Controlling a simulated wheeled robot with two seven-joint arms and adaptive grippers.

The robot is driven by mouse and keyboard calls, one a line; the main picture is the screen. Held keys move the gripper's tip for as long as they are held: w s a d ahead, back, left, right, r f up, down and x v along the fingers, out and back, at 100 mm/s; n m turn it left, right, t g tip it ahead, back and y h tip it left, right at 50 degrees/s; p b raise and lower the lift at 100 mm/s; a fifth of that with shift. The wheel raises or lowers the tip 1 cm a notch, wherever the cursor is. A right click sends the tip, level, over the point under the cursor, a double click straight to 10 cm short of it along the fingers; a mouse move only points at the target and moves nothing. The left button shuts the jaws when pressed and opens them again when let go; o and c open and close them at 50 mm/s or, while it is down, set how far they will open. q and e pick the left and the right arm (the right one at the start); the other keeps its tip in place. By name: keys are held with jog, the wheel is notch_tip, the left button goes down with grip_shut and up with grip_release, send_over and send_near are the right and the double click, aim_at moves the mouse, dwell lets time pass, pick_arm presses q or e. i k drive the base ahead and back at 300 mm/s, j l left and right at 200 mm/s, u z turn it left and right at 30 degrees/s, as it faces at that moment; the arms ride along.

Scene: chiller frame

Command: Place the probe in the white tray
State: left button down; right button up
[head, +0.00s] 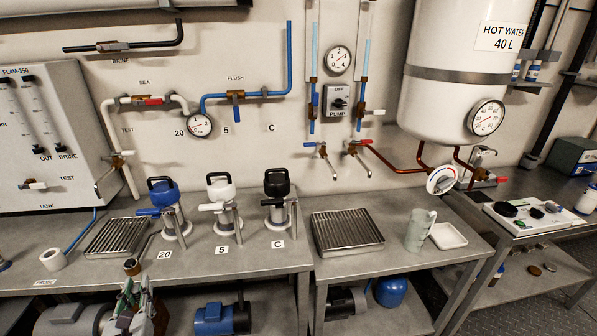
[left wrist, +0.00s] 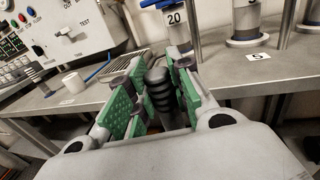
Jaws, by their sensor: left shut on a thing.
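My left gripper (head: 132,290) is low at the front edge of the bench, left of centre in the head view. In the left wrist view its green-padded fingers (left wrist: 155,97) are closed around a dark ribbed grip, which I take to be the probe (left wrist: 160,88). The white tray (head: 448,236) is shallow and square and lies empty on the right part of the bench. My right gripper is not in view.
A grey-green jug (head: 419,230) stands directly left of the tray. Slatted drain grates (head: 347,232) and three handled units, blue (head: 166,200), white (head: 223,198) and black (head: 279,198), stand between. A white cup (head: 53,260) sits at left. The bench's front strip is mostly clear.

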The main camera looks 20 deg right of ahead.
aim_at(444, 237)
jog(key=k+l+z, duration=0.15)
jog(key=l+z, duration=0.2)
jog(key=l, duration=0.9)
jog(key=l+z, duration=0.3)
jog(key=l, duration=0.9)
